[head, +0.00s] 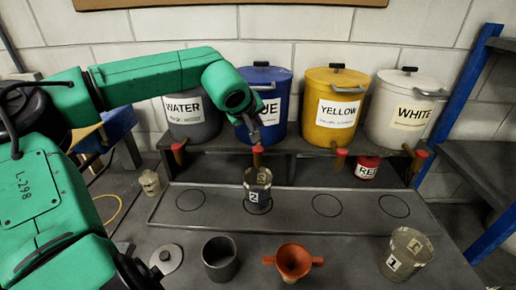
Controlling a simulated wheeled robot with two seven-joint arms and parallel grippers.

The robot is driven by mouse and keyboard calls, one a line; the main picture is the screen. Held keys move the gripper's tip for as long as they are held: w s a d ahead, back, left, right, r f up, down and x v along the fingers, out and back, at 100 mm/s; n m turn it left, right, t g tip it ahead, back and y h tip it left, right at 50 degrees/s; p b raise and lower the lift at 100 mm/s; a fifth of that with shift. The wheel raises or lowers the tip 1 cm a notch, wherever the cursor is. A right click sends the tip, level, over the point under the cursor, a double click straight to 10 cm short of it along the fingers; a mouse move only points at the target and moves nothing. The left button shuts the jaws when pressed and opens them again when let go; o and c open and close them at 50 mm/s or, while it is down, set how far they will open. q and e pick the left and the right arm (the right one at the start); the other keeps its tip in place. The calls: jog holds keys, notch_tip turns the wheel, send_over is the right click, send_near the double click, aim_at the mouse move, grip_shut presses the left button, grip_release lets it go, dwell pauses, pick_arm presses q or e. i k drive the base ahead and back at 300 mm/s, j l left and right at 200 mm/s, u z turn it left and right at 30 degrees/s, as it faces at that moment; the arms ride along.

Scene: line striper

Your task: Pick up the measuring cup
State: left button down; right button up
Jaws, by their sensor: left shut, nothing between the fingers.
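A clear cup labelled 2 (257,187) stands upright on the tray, on the second marked circle, below the blue bucket's tap (258,157). Another clear cup labelled 1 (406,254) stands on the bench at the front right. I cannot tell which of them the task means by the measuring cup. My left gripper (254,136) is shut and empty, in front of the blue bucket just above its tap, apart from both cups. My right gripper is out of view.
Buckets marked WATER (190,120), blue (274,92), YELLOW (333,105) and WHITE (406,110) line the shelf. A red tin (367,168) sits below. A grey cup (220,259), an orange funnel (293,261) and a round lid (166,261) lie in front of the tray (290,228).

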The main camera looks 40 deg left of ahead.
aim_at(258, 190)
jog(key=k+l, duration=0.25)
jog(key=k, duration=0.2)
jog(key=k+l, duration=0.25)
jog(key=k, duration=0.25)
jog(key=k+l, duration=0.2)
jog(key=k, duration=0.25)
